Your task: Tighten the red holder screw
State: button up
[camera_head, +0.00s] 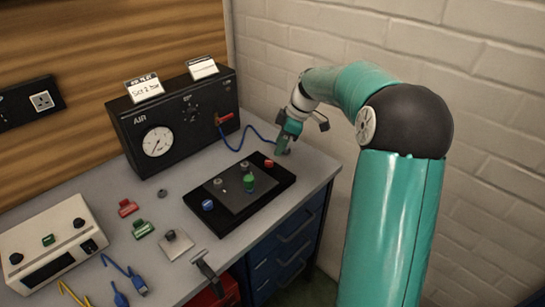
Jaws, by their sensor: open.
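A small red knob (269,163), which looks like the red holder screw, sits at the far right corner of a black base plate (228,222) on the grey bench. A blue knob (208,205) sits at the plate's left corner. A green piece (249,183) stands on the raised dark panel (237,199) of the plate. My gripper (284,149) is open and points down, just behind and to the right of the red knob. It looks apart from the knob, and its fingertips are small and hard to make out.
A black AIR box (185,115) with a gauge stands behind, its blue hose (262,138) running toward my gripper. A red block (127,208), a green block (143,229) and a metal plate (176,243) lie left of the base plate. A white brick wall rises at right.

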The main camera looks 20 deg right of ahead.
aim_at(270, 161)
jog(key=x, duration=0.6)
jog(key=shift+w+a+f, duration=0.1)
jog(key=shift+a+f, duration=0.1)
jog(key=shift+f, duration=0.15)
jog(key=shift+c, duration=0.5)
jog(key=c, duration=0.9)
